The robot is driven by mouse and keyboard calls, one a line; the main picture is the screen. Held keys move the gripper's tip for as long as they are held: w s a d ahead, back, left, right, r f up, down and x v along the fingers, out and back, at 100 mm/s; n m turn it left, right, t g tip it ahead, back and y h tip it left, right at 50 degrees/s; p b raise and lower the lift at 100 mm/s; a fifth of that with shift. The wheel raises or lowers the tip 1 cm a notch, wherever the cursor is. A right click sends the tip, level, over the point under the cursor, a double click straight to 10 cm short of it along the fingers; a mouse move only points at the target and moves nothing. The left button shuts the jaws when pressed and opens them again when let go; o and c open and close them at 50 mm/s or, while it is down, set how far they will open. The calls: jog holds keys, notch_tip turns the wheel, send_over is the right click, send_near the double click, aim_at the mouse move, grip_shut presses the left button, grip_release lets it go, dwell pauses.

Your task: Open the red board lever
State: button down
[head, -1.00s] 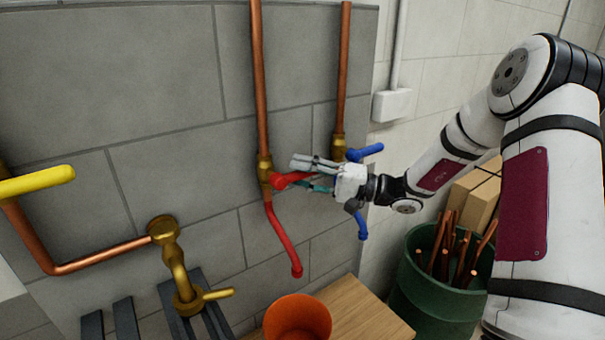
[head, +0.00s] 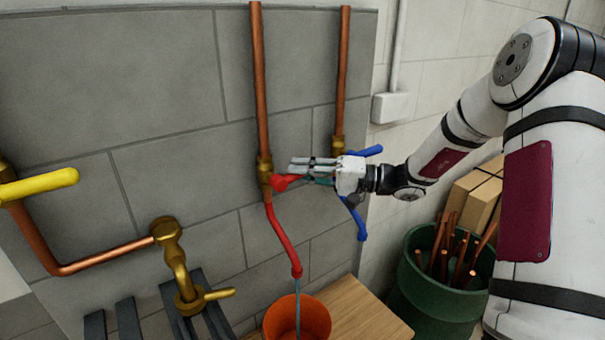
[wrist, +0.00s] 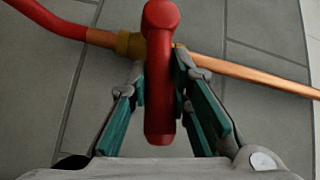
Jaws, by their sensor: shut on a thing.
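The red board lever (head: 280,183) sits on the brass valve (head: 264,165) of the middle copper pipe. My gripper (head: 303,170) is at the lever from the right, and its fingers partly hide it. In the wrist view the red lever (wrist: 160,85) lies lengthwise between the two green-padded fingers, which are shut on it. A red spout (head: 281,238) bends down from the valve. A thin bluish stream (head: 298,312) runs from its end into the orange bucket (head: 318,318).
A blue lever (head: 365,151) and blue spout (head: 355,217) are close behind my gripper. A yellow lever (head: 40,187) and brass tap (head: 178,265) are at left. A wooden top (head: 360,315) bears the bucket. A green bin (head: 425,300) of copper pipes stands at right.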

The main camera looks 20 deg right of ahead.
jog(key=shift+s+a+r+n+g+h+p, duration=0.1)
jog(key=shift+r+n+g+h+p, duration=0.15)
jog(key=shift+r+n+h, duration=0.25)
jog(key=shift+s+a+r+n+g+h+p, duration=0.15)
jog(key=shift+r+n+h+p, duration=0.15)
jog(key=shift+n+h, duration=0.3)
jog(key=shift+a+r+n+h, duration=0.35)
jog(key=shift+r+n+h, duration=0.35)
jog(key=shift+h, duration=0.4)
jog(key=shift+f, duration=0.1)
jog(key=c, duration=1.4)
grip_release()
jog(key=shift+c, duration=0.2)
jog(key=v, duration=1.2)
jog(key=shift+r, duration=0.25)
jog(key=shift+w+a, duration=0.1)
